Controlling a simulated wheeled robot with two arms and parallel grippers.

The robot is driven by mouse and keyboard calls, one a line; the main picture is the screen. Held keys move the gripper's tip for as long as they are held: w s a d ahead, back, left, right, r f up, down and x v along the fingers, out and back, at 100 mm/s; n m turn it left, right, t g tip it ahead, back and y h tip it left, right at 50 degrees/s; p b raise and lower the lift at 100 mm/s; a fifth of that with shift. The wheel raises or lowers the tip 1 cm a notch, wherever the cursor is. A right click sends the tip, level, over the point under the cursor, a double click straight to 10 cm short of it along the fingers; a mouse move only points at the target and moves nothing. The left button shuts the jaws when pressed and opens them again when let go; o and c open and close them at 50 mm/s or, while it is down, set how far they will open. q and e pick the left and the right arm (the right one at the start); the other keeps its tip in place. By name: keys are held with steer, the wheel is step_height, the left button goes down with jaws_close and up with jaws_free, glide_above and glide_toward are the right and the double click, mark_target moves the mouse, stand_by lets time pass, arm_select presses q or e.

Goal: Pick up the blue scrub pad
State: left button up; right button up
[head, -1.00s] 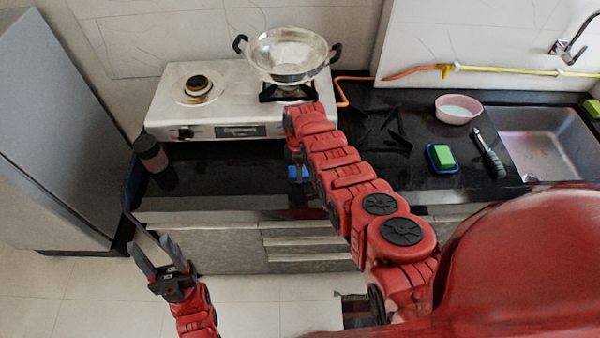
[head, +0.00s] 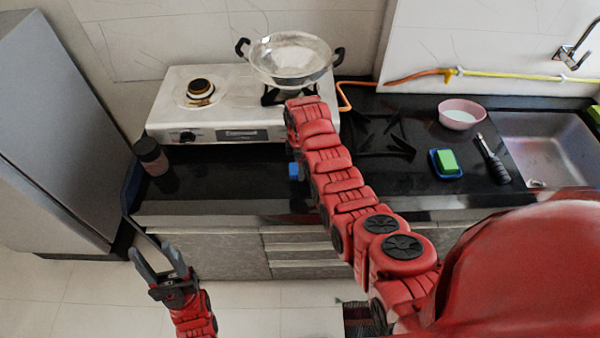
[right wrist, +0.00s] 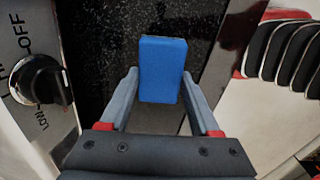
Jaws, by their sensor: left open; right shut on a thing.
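The blue scrub pad (right wrist: 163,66) stands upright between the fingers of my right gripper (right wrist: 160,84) in the right wrist view. The gripper is shut on it. In the head view a small part of the blue pad (head: 294,171) shows beside my right arm, over the dark counter in front of the stove. The arm hides the right gripper there. I cannot tell for sure how high the pad is above the counter. My left gripper (head: 157,258) is open and empty, low in front of the counter at the left.
A white stove (head: 235,105) with a metal wok (head: 290,57) stands behind the pad. A dark jar (head: 151,156) is at the left. A green sponge (head: 447,161) on a blue dish, a brush (head: 492,160), a pink bowl (head: 461,113) and the sink (head: 548,147) are at the right.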

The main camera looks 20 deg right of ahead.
steer(key=s, duration=0.1)
steer(key=s+a, duration=0.1)
steer(key=s, duration=0.1)
steer(key=s+a, duration=0.1)
steer(key=s, duration=0.1)
steer(key=shift+a, duration=0.1)
steer(key=s+p, duration=0.1)
steer(key=s+r+p, duration=0.1)
steer(key=p, duration=0.1)
steer(key=shift+a+r, duration=0.25)
steer(key=shift+a, duration=0.15)
steer(key=s+a+p, duration=0.3)
steer(key=s+p, duration=0.1)
steer(key=s, duration=0.3)
steer(key=shift+s+a+f+p, duration=0.15)
steer(key=shift+s+a+p, duration=0.05)
steer(key=shift+s+p, duration=0.2)
steer(key=shift+w, duration=0.1)
